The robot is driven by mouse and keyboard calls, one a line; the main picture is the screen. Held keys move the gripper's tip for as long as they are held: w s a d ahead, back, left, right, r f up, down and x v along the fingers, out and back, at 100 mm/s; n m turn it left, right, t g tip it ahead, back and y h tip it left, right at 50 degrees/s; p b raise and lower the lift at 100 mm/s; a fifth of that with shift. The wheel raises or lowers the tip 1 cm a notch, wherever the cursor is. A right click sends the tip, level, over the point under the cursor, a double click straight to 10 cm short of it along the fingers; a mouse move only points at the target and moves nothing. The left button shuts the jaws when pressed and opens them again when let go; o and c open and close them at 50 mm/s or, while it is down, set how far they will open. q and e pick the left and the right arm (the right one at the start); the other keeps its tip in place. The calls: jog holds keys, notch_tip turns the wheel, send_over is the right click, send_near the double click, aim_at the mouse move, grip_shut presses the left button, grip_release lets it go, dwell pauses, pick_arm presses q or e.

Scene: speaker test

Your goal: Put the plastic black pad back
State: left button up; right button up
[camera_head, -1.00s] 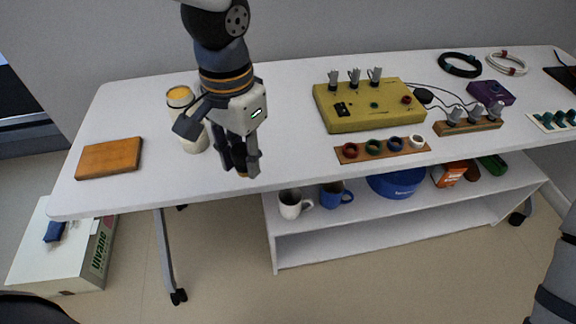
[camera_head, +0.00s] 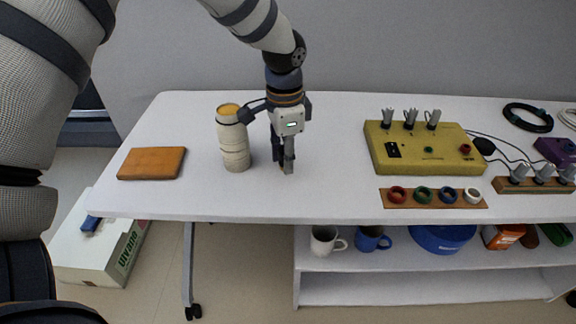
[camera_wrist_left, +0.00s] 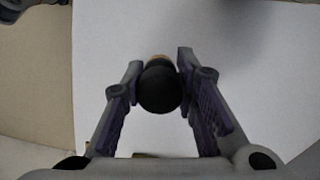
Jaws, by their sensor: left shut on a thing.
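My left gripper (camera_head: 285,167) hangs fingers down over the white table, just right of a cream ribbed cylinder (camera_head: 234,150) with a yellow-orange top. In the left wrist view, my left gripper (camera_wrist_left: 161,62) is shut on a round black pad (camera_wrist_left: 159,88). A tan part shows just beyond the pad, between the fingertips. In the head view the fingers hide nearly all of the pad. I cannot tell whether it touches the table. My right gripper is not in view.
A brown wooden block (camera_head: 152,163) lies on the left of the table (camera_head: 330,150). A yellow control box (camera_head: 420,150) and a wooden strip with coloured rings (camera_head: 432,198) stand to the right. Mugs stand on the shelf below. The tabletop between gripper and box is clear.

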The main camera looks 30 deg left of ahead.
pick_arm(q)
notch_tip(320, 180, down, 3)
jog(key=shift+f, duration=0.1)
jog(key=shift+s+r, duration=0.1)
jog(key=shift+r, duration=0.1)
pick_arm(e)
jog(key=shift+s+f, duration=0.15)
pick_arm(q)
jog(key=shift+f, duration=0.1)
jog(key=o, duration=1)
jog(key=shift+f, duration=0.1)
notch_tip(320, 180, up, 12)
jog(key=shift+r+p, duration=0.25)
jog(key=shift+p, duration=0.2)
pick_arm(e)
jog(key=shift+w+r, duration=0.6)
pick_arm(q)
jog(key=shift+f, duration=0.1)
